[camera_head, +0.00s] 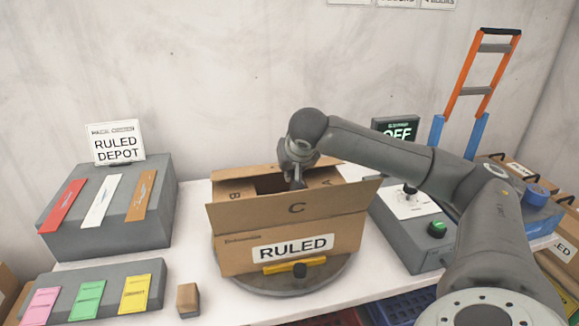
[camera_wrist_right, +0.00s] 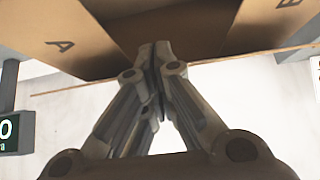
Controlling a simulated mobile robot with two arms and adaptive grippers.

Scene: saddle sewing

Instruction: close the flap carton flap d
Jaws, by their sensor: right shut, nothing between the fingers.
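The cardboard carton (camera_head: 240,260) labelled RULED stands on a round grey turntable (camera_head: 335,283). Its front flap C (camera_head: 320,205) is raised and leans outward. Side flap B (camera_head: 236,192) is at the left and side flap A (camera_head: 326,178) at the right; a dark opening shows between them. I cannot read a letter D; a thin brown edge runs at the carton's back, partly behind my gripper. My right gripper (camera_head: 297,184) points down over the carton's back part. In the wrist view its fingers (camera_wrist_right: 158,50) are together and empty, between flaps A (camera_wrist_right: 60,45) and B (camera_wrist_right: 285,12).
A grey control box (camera_head: 400,240) with a green button stands close at the carton's right. A small wooden block (camera_head: 188,299) lies at the front left. Grey stands with coloured strips (camera_head: 98,200) and cards (camera_head: 90,298) are at the left. The white wall is behind.

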